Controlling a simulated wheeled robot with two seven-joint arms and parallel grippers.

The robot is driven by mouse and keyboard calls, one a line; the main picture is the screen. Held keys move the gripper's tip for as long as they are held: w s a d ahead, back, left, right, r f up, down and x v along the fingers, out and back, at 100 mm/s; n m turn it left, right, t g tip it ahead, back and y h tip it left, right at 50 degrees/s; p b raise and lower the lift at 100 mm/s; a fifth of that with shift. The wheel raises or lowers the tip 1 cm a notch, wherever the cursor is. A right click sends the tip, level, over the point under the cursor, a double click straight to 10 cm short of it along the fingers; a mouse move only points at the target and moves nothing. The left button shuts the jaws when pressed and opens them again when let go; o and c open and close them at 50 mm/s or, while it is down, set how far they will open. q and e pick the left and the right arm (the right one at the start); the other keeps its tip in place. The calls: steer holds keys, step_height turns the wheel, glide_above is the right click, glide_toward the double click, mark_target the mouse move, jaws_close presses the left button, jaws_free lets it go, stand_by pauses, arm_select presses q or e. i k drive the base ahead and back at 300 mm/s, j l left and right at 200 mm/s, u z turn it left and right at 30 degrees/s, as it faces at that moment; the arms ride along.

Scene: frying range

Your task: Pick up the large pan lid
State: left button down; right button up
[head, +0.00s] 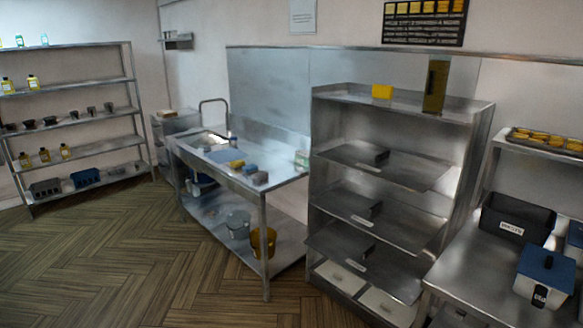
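Three flat grey metal sheets, each with a dark block like a handle on it, lie on the tiers of the open steel rack (478,160) right of centre. They look like pan lids, but I cannot be sure. The upper sheet (415,168) appears the widest, the middle sheet (395,222) lies below it, and the lower sheet (385,272) is lowest. I cannot tell for certain which is the large pan lid. Neither of my grippers shows in the head view.
A steel sink table (280,180) with buckets below stands left of the rack. A counter (470,275) at right holds a black bin (515,218) and a blue-lidded container (545,275). Shelving (100,145) stands far left. The wooden floor (130,250) at front left is clear.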

mark_target(398, 274)
steer(key=i+z, duration=0.2)
steer(key=i, duration=0.35)
steer(key=i+j+z, duration=0.25)
steer(key=i, duration=0.3)
steer(key=i+j+z, duration=0.2)
steer(key=i, duration=0.3)
steer(key=i+j+z, duration=0.25)
steer(key=i+j, duration=0.15)
steer(key=i, duration=0.1)
